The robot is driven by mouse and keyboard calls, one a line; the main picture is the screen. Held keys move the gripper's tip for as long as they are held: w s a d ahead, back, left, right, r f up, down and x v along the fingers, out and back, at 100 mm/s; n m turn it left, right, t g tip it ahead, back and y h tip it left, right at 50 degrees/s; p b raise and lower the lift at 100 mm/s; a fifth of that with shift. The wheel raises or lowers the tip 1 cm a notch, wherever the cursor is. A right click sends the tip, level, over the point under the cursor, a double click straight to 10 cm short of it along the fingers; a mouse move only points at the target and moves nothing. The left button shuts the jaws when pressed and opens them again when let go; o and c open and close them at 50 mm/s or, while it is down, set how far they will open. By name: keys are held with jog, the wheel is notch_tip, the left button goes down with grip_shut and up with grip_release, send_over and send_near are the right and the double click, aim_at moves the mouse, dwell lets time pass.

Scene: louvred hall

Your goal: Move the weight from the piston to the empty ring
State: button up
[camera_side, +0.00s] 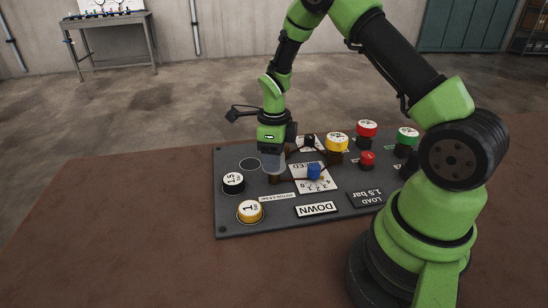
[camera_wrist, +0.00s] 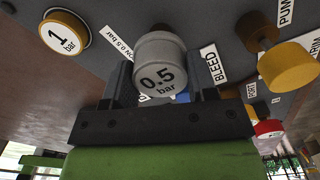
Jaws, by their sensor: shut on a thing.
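The weight (camera_wrist: 158,62) is a grey cylinder marked "0.5 bar". In the wrist view it sits between the two dark fingers of my gripper (camera_side: 273,160), which is shut on it. In the side view the grey weight (camera_side: 272,167) shows just below my gripper, over a short brownish post (camera_side: 275,180) that appears to be the piston. I cannot tell whether weight and piston touch. The empty ring (camera_side: 250,163) is a thin pale circle on the dark panel (camera_side: 232,222), just left of my gripper.
A black 1.5 weight (camera_side: 233,182) and a yellow-rimmed 1 bar weight (camera_side: 250,211) stand at the panel's left. A blue knob (camera_side: 314,171) is right of the piston. Yellow (camera_side: 337,141), red (camera_side: 366,130) and green (camera_side: 407,137) knobs stand behind. The brown table (camera_side: 120,215) is clear leftward.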

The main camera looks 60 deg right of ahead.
notch_tip(320, 180, up, 9)
jog(key=shift+f, duration=0.2)
jog(key=shift+w+d+r, duration=0.1)
jog(key=shift+w+r, duration=0.15)
jog(key=shift+r, duration=0.1)
send_over(250, 164)
jog(key=s, duration=0.1)
notch_tip(250, 164, down, 3)
jog(key=f, duration=0.8)
jog(key=w+f, duration=0.1)
jog(key=f, duration=0.2)
jog(key=shift+f, duration=0.15)
jog(key=shift+f, duration=0.15)
jog(key=o, duration=1)
